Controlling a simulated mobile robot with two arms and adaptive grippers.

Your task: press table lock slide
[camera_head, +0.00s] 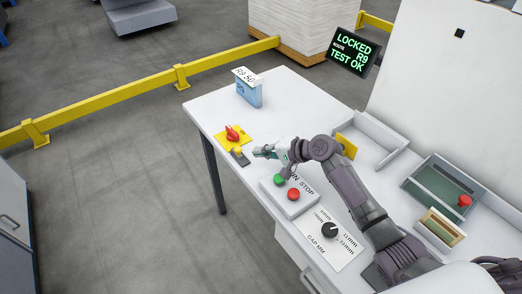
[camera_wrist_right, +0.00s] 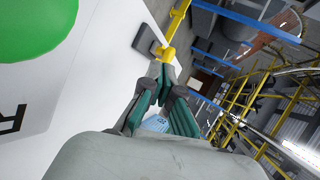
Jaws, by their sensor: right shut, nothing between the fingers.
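The table lock slide appears to be the small dark grey block with a yellow knob (camera_head: 240,158) near the white table's left edge. The knob and block also show beyond my fingertips in the wrist view (camera_wrist_right: 148,39). My right gripper (camera_head: 257,152) is shut and empty, just to the right of the block. In the wrist view its fingertips overlap the yellow part; I cannot tell whether they touch. A display (camera_head: 356,52) reads LOCKED, R9, TEST OK. My left gripper is not in view.
A button box (camera_head: 299,204) with green and red buttons lies below my right forearm. A gap dial (camera_head: 330,230) sits nearer. A blue box (camera_head: 248,94) stands at the table's far end.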

